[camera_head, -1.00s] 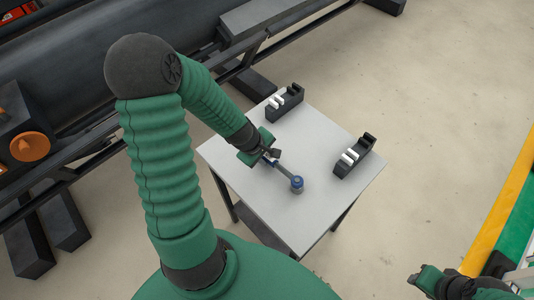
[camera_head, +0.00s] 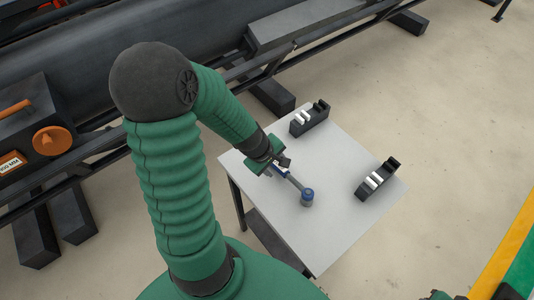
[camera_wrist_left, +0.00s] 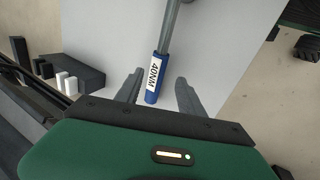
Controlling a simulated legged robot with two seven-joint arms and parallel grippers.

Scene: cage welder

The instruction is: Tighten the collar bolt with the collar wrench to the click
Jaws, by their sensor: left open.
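The collar wrench lies on the small grey table, with a blue grip (camera_wrist_left: 154,77) marked 40NM, a grey shaft and a round blue head (camera_head: 307,197). My left gripper (camera_head: 277,169) is over the grip end of the wrench. In the left wrist view its two fingers (camera_wrist_left: 158,93) are apart, one on each side of the end of the blue grip, with gaps showing. Only a sliver of my right arm's end (camera_head: 440,296) shows at the bottom edge of the head view; its fingers cannot be made out. I cannot pick out the collar bolt.
The table (camera_head: 340,227) also bears two black holders with white pieces, one at the back (camera_head: 310,120) and one at the right (camera_head: 377,180). A dark machine with rails and an orange knob (camera_head: 52,141) stands beyond. Floor at the right is clear.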

